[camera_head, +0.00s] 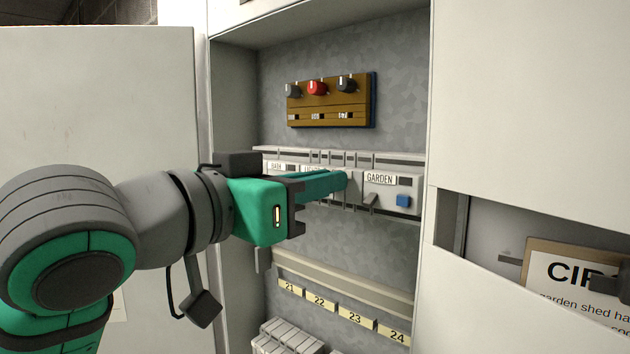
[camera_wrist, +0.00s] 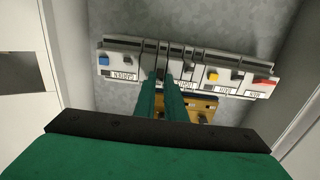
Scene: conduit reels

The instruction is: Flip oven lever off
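No label that I can read says oven. The breaker row (camera_head: 403,197) runs across the cabinet's back wall; GARDEN is legible on its right module (camera_head: 380,180). A grey lever (camera_head: 371,201) juts down below that label and a blue button (camera_head: 403,201) sits beside it. In the wrist view the row shows upside down, with several small levers and labels. My gripper (camera_head: 342,181) reaches in from the left, fingertips in front of the modules left of GARDEN, hiding part of them. In the wrist view the two fingers (camera_wrist: 159,76) lie close together, a narrow gap near their tips; contact is unclear.
A brown panel (camera_head: 327,108) with dark and red knobs is mounted above the row. A lower rail has numbered yellow tags (camera_head: 355,318). Cabinet side walls and a door (camera_head: 95,100) bound the space. A framed notice (camera_head: 575,285) hangs at right.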

